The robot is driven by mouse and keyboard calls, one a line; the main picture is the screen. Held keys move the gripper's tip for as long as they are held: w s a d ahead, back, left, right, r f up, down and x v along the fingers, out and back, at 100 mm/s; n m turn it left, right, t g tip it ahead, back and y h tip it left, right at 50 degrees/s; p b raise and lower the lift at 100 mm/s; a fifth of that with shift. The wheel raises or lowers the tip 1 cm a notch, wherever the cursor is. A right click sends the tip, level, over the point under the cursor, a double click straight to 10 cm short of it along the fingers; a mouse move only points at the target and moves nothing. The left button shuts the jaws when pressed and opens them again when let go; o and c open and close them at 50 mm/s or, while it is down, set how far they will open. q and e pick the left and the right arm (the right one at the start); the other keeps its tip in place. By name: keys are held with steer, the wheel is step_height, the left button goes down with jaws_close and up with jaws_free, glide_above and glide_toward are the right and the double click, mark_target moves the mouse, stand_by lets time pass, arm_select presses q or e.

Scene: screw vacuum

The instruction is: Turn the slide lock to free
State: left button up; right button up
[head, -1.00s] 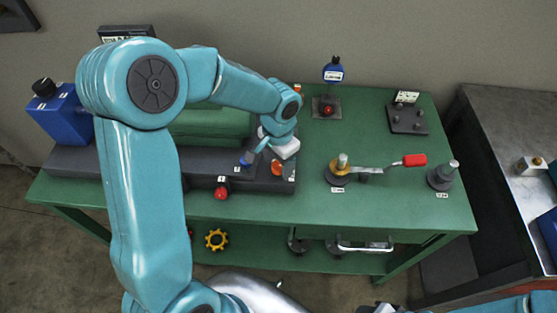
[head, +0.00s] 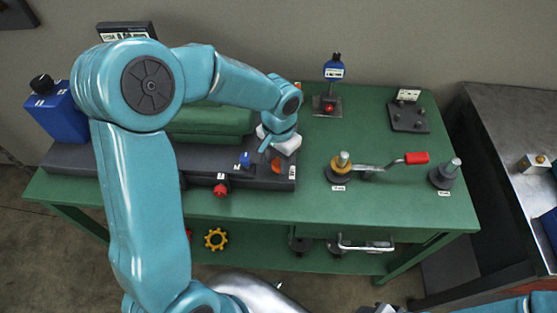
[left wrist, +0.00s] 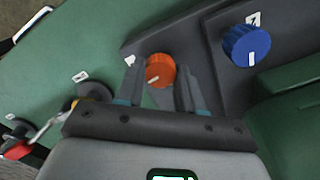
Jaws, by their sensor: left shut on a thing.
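The slide lock appears to be the orange knob (left wrist: 160,71) on the dark bed of the machine. It carries a pale pointer mark, and part of it shows in the head view (head: 276,165). My left gripper (left wrist: 158,76) is shut on this orange knob, with one finger on each side of it. Dark parts of what looks like my right gripper (head: 378,308) show at the bottom edge, too cut off to read the jaws.
A blue knob (left wrist: 247,45) sits beside the orange one, also seen in the head view (head: 244,159). A red knob (head: 221,190) is on the front face. A red-handled crank (head: 416,158) and a post (head: 445,172) stand right. The green bench top (head: 290,208) is clear in front.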

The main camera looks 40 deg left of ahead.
mark_target(278, 162)
arm_select(q)
steer(key=n+b, duration=0.2)
steer(key=n, duration=0.1)
steer(key=shift+w+n, duration=0.1)
steer(key=shift+n, duration=0.2)
steer(key=n+b, duration=0.2)
steer(key=n, duration=0.2)
steer(key=shift+n+b, duration=0.3)
steer(key=shift+b, duration=0.05)
steer(key=n+b, duration=0.1)
steer(key=n, duration=0.3)
steer(key=shift+a+b, duration=0.1)
steer(key=shift+b, duration=0.25)
steer(key=shift+r+n+b, duration=0.15)
steer(key=shift+n+b, duration=0.35)
steer(key=shift+n, duration=1.5)
steer(key=o, duration=1)
steer(key=shift+o, duration=0.2)
step_height(278, 162, up, 16)
steer(key=p, duration=0.2)
steer(key=shift+r+p, duration=0.15)
steer(key=shift+p, duration=0.15)
